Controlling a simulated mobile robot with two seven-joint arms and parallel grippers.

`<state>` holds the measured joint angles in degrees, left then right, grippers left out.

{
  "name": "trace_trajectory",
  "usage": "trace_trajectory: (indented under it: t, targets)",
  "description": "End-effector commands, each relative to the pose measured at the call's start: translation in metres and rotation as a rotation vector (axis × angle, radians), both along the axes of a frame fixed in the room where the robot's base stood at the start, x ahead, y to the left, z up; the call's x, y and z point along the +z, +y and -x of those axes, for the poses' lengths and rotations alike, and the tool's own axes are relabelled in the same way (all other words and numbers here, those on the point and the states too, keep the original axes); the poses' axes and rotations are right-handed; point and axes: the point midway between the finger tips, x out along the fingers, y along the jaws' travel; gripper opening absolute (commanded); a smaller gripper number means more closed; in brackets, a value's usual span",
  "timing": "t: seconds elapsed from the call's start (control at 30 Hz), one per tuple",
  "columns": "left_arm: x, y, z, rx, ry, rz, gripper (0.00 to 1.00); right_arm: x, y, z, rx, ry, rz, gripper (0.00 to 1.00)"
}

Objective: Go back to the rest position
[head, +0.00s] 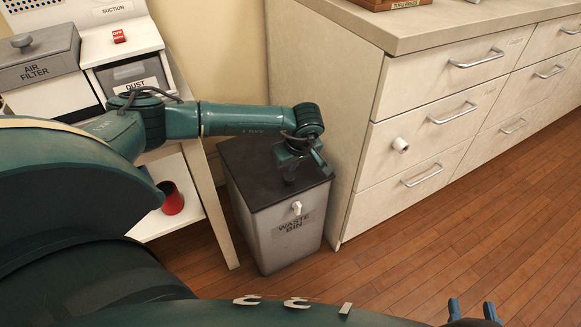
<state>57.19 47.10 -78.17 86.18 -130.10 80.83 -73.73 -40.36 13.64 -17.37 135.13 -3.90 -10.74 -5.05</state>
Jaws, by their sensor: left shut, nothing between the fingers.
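My left arm reaches in from the left. Its gripper (290,177) is shut and empty, pointing down over the dark lid of the waste bin (262,232). I cannot tell whether its fingertips touch the lid. My right gripper (472,311) shows only at the bottom right edge, over the wood floor. Its two blue fingertips stand apart with nothing visible between them.
A drawer cabinet (330,95) stands right of the bin, with a white knob (400,145) on its front. At left, a bench holds an air filter box (45,60) and a dust unit (135,75). A red cup (171,198) sits on the lower shelf. Floor at right is clear.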

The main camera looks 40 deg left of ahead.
Motion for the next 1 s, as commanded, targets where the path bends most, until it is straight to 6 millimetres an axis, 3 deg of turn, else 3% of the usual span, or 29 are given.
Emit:
trace_trajectory:
  t: [0.1,0.4,0.8,0.87,1.0]
  targets:
    - [0.009,-0.03,0.014,-0.009,0.001,0.003,0.0,0.003,-0.002,0.001,-0.006,0.042,0.003,0.36]
    - [0.021,-0.077,0.039,-0.005,0.0,0.001,0.0,0.001,-0.004,0.004,-0.013,0.11,0.006,0.36]
    - [0.026,-0.087,0.044,-0.001,0.0,0.0,0.0,0.002,-0.004,0.005,-0.015,0.128,0.005,0.36]
    - [0.034,-0.087,0.044,-0.001,-0.001,0.0,0.0,0.009,-0.005,0.006,-0.02,0.134,-0.004,0.36]
    - [0.072,-0.086,0.044,-0.001,-0.001,0.0,0.0,0.039,-0.012,0.011,-0.05,0.173,-0.056,0.36]
